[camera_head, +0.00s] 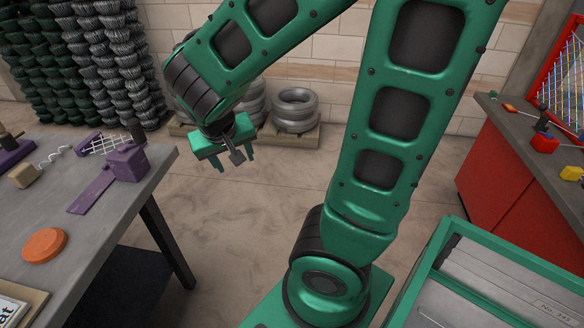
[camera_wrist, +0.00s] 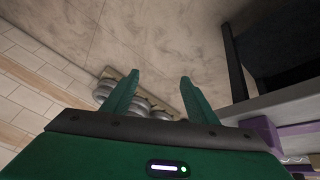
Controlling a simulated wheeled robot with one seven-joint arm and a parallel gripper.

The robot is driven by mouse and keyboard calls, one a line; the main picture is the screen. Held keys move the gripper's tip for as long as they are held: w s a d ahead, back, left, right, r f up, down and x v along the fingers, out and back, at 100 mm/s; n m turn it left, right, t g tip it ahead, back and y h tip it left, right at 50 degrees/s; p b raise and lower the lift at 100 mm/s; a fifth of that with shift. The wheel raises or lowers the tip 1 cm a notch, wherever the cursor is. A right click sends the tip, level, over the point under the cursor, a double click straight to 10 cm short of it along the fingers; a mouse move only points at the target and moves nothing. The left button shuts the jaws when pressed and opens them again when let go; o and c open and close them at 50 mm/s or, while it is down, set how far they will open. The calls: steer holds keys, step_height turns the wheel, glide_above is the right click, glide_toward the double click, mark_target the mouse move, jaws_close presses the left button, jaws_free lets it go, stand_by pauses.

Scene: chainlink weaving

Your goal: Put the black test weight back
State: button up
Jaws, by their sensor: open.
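My gripper (camera_head: 236,160) hangs in the air beyond the right edge of the left table, over open floor. Its two green fingers are apart and nothing is between them; they also show in the wrist view (camera_wrist: 159,78). I cannot surely pick out the black test weight. A small dark upright piece (camera_head: 137,130) stands at the back right of the left table, by a purple block. Another small dark piece (camera_head: 542,123) shows on the red bench, by a red block. Either is too small to identify for certain.
The grey left table (camera_head: 130,205) holds a purple block (camera_head: 126,162), an orange disc (camera_head: 44,245) and a tan block (camera_head: 24,175). A red bench (camera_head: 505,165) stands at right. Wire coils (camera_head: 294,108) lie on a pallet by the wall. The floor between is clear.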

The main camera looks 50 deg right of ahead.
steer(key=s+d+r+g+y, duration=0.1)
steer(key=s+d+g+y, duration=0.1)
steer(key=s, duration=0.6)
steer(key=s+d+r+m+g+y, duration=0.1)
steer(key=s+d+r+y, duration=0.1)
steer(key=s, duration=0.7)
steer(key=shift+s+r+g, duration=0.2)
steer(key=shift+r+g, duration=0.05)
steer(key=shift+g, duration=0.15)
steer(key=shift+d, duration=0.15)
